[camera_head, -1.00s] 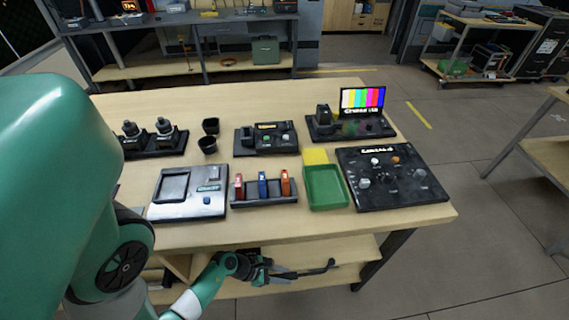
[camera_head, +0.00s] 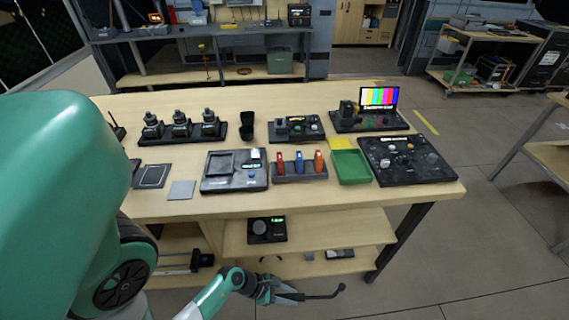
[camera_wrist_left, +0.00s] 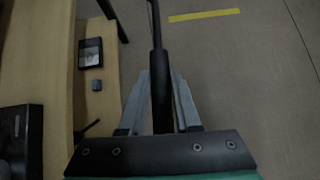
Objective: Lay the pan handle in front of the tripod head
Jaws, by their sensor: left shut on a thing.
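My left gripper (camera_head: 282,294) is shut on the black pan handle (camera_head: 322,296), low in front of the table. The handle's bent free end points right in the head view. In the left wrist view the handle (camera_wrist_left: 157,45) runs up from between the fingers of the gripper (camera_wrist_left: 158,80), over the floor and clear of the shelf. A dark piece with a rail (camera_head: 180,264) lies on the lower shelf at left; I cannot tell whether it is the tripod head. My right gripper is out of view.
The table (camera_head: 330,202) holds a row of three black units (camera_head: 180,128), a green tray (camera_head: 351,166), a coloured-bar screen (camera_head: 377,96) and control panels (camera_head: 405,158). The shelf below (camera_head: 345,236) carries a black device (camera_head: 267,230) and small dark items, with bare wood around them.

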